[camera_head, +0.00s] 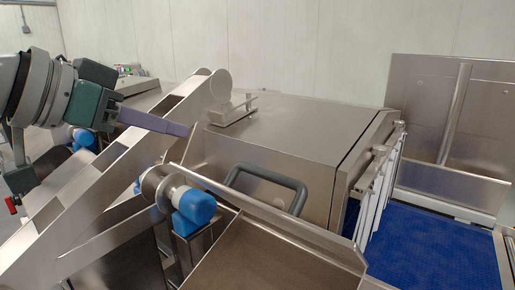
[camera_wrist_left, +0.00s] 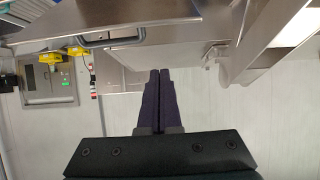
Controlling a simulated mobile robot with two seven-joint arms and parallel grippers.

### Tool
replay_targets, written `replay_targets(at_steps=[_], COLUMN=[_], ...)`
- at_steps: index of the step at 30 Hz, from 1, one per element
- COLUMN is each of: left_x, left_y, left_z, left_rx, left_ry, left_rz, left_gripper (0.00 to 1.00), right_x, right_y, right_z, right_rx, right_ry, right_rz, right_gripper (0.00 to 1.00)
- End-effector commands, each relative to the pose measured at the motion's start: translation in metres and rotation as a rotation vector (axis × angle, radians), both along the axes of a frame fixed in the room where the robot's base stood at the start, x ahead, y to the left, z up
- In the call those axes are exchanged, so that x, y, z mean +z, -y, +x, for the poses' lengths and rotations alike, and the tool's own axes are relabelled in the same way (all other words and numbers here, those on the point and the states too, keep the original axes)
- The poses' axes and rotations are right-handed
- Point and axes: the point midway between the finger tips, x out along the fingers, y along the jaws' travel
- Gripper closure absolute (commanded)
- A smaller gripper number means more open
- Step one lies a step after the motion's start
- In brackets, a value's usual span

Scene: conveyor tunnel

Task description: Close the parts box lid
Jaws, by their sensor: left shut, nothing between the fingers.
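My left gripper (camera_head: 184,130) comes in from the left with its dark purple fingers pointing right, in front of or above the slanted steel frame. In the left wrist view its fingers (camera_wrist_left: 159,72) lie together, shut and empty. I cannot pick out a parts box or its lid with certainty in either view. The large steel tunnel housing (camera_head: 285,125) has a closed flat top. A dark bar handle (camera_head: 285,177) is on its near side. The gripper appears apart from the handle. My right gripper is not in view.
A slanted steel frame (camera_head: 100,205) stands at left. Blue-capped rollers (camera_head: 195,205) are near the middle. A blue conveyor belt (camera_head: 430,245) and an upright steel panel (camera_head: 450,125) are at right. The left wrist view shows a grey control box (camera_wrist_left: 45,85) with yellow parts.

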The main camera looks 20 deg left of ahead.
Motion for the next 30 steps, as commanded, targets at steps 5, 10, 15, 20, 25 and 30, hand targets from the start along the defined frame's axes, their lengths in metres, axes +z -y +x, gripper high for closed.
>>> replay_targets(at_steps=[5,10,15,20,25,30], left_x=[-0.012,-0.025,-0.041,-0.051,-0.056,-0.056], left_y=[0.012,0.02,0.014,0.011,0.009,0.009], left_z=[0.029,0.05,0.036,0.026,0.023,0.023], left_rx=[0.0,-0.001,-0.001,-0.001,-0.001,-0.001], left_ry=[-0.002,-0.001,-0.007,-0.004,-0.001,0.0], left_rz=[-0.003,0.0,0.003,0.004,0.004,0.003], left_gripper=[1.0,1.0,1.0,1.0,1.0,1.0], right_x=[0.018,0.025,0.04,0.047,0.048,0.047], right_y=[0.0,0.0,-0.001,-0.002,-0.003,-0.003], right_z=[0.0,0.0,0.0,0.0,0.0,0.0], right_rx=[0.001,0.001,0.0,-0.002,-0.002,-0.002], right_ry=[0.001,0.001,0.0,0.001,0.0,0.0], right_rz=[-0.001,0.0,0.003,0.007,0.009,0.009], right_gripper=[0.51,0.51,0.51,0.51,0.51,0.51])
